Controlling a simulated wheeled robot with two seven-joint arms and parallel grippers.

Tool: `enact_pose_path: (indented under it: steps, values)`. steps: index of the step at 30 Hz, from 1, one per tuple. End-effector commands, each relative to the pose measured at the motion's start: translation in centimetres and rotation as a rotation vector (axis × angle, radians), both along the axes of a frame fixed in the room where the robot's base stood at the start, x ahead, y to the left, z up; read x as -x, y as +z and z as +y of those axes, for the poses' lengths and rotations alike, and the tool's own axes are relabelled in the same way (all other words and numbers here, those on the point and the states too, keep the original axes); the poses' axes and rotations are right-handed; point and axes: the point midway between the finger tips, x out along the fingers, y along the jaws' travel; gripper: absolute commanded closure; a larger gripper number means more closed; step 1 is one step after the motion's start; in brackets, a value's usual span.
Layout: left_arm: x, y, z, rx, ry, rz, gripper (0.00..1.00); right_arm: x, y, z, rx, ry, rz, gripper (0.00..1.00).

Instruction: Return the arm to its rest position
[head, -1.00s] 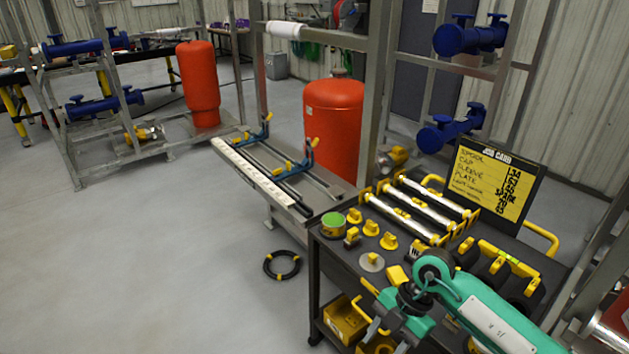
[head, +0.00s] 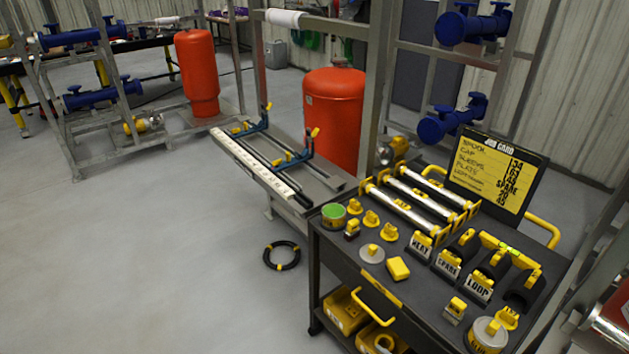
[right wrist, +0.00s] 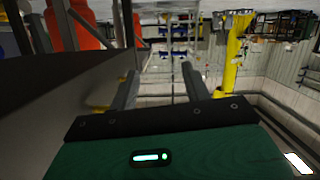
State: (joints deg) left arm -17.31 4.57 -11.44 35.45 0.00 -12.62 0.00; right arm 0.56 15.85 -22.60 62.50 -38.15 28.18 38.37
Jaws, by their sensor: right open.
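My right gripper (right wrist: 165,95) shows in the right wrist view, with its two grey fingers apart and nothing between them. It points across the shop, and the picture looks upside down. A dark grey surface fills the left of that view, beside the gripper. Neither of my arms shows in the head view now. My left gripper is in no view.
A dark cart (head: 346,254) stands at the lower right of the head view, bearing silver tubes (head: 408,207), yellow-handled parts and a job card board (head: 495,178). A steel bench (head: 262,172) adjoins it. A black coil (head: 282,255) lies on the floor. Open floor (head: 150,260) is at left.

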Motion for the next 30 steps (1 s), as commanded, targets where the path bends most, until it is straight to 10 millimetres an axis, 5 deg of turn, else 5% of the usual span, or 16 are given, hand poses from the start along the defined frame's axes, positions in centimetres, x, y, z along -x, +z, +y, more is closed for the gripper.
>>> enact_pose_path:
  steps: [1, 6, 11, 15, 22, 25, 30]
  values:
    - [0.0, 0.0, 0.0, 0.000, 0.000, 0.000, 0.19, 2.0, -3.5, -1.4, 0.027, -0.082, 0.075, 0.52]
    - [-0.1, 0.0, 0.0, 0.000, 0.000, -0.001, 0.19, 9.7, -13.2, -5.5, 0.147, -0.294, 0.318, 0.52]
    - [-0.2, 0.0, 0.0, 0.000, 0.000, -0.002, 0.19, 19.2, -20.4, -8.0, 0.258, -0.418, 0.566, 0.52]
    - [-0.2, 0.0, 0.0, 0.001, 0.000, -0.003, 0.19, 28.8, -25.1, -9.2, 0.343, -0.480, 0.791, 0.52]
    - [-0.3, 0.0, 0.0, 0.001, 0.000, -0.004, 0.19, 41.4, -28.5, -9.2, 0.429, -0.506, 1.078, 0.52]
    - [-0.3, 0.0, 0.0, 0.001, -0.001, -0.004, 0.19, 44.3, -28.9, -9.0, 0.444, -0.504, 1.141, 0.52]
    - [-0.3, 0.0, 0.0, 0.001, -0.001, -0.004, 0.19, 45.4, -29.0, -8.9, 0.449, -0.502, 1.168, 0.52]
